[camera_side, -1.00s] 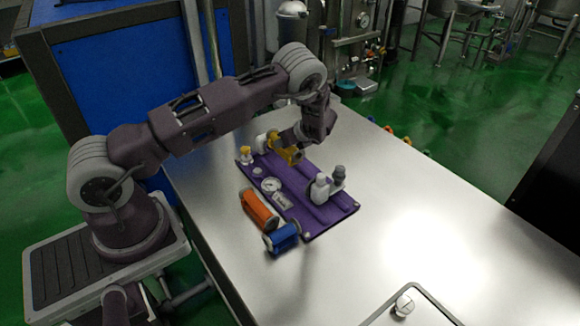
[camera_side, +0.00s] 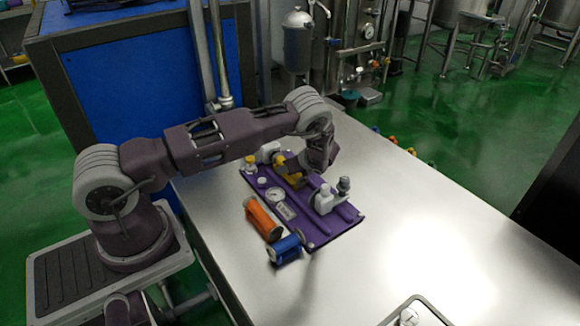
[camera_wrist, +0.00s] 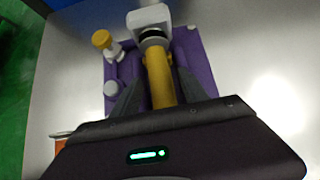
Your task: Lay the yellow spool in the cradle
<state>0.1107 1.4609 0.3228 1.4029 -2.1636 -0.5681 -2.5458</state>
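The yellow spool (camera_wrist: 160,80) is a slim cylinder with a dark ring at its far end. In the wrist view that end meets a white block (camera_wrist: 149,16) of the cradle; I cannot tell whether it is fully seated. In the side view the spool (camera_side: 289,166) is low over the purple board, partly hidden by my gripper. The cradle's other white block (camera_side: 324,199) stands nearer the front. My gripper (camera_wrist: 160,78) straddles the spool, one dark finger on each side, with narrow purple gaps seeming to show between fingers and spool. Its near end is hidden.
The purple board (camera_side: 347,227) also carries a round gauge (camera_side: 275,195) and a yellow-capped fitting (camera_side: 250,164). An orange spool (camera_side: 263,219) and a blue spool (camera_side: 285,249) lie along its left edge. The steel table (camera_side: 430,235) is clear to the right.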

